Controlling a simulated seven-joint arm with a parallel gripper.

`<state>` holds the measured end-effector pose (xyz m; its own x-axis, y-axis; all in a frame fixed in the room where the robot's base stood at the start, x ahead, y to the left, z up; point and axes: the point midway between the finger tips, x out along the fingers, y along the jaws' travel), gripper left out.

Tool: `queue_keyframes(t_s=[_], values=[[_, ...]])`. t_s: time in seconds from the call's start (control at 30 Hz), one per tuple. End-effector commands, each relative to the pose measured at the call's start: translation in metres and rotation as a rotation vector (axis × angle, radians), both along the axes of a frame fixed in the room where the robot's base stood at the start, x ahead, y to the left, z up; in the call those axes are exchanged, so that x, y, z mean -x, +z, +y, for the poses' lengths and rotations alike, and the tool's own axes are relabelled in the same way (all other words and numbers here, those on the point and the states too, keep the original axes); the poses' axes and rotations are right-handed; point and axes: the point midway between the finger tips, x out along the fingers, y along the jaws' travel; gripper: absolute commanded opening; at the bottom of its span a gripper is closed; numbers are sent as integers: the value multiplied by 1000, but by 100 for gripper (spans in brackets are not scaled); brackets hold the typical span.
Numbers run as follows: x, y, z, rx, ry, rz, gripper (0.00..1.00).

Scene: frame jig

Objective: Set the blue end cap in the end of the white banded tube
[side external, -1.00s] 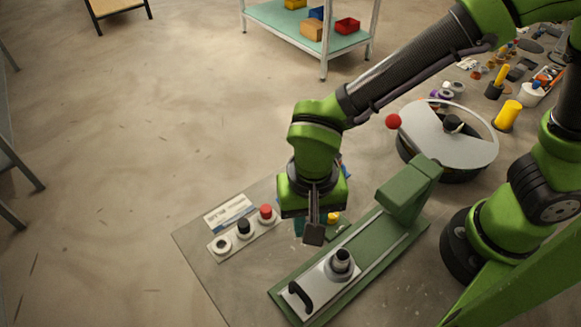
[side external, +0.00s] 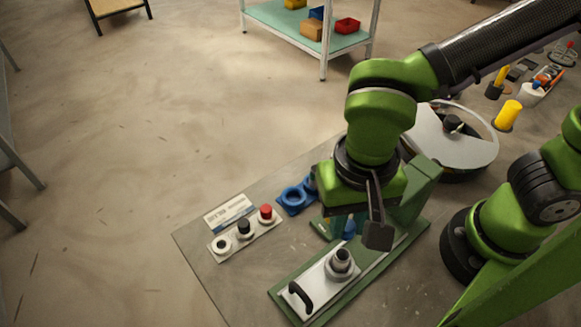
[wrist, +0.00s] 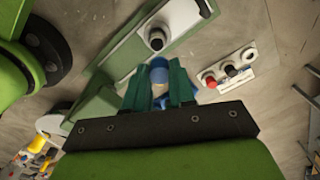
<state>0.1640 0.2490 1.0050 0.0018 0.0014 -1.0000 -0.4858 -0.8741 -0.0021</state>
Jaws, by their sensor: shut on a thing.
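My gripper (wrist: 157,80) is shut on the blue end cap (wrist: 158,67), which shows between the two teal finger pads in the wrist view. In the side view the blue cap (side external: 349,228) shows under my gripper (side external: 360,233), partly hidden by the near finger. A short upright tube (side external: 342,257), pale with a dark band, stands in a grey collar on a white plate of the green jig. It also shows in the wrist view (wrist: 156,40), beyond the cap. The cap is above and apart from the tube, on its far side in the side view.
The green jig (side external: 392,243) has a raised block at its far end and a black handle (side external: 301,298) at its near end. A blue ring-shaped holder (side external: 293,198) lies on the table. A strip with white, black and red round pieces (side external: 244,229) stands left.

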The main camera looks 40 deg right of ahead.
Motion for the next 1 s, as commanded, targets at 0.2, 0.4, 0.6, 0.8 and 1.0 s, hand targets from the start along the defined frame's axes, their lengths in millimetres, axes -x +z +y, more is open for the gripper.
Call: queue_keyframes(t_s=[0.2, 0.4, 0.6, 0.8, 1.0], values=[[3, -15, -3, 2, -16, 2, 0], [3, -35, -3, 2, -16, 2, 0], [3, -48, -3, 1, -17, 2, 0], [3, -51, -3, -1, -17, 1, 0], [3, -51, -3, -1, -17, 1, 0]])
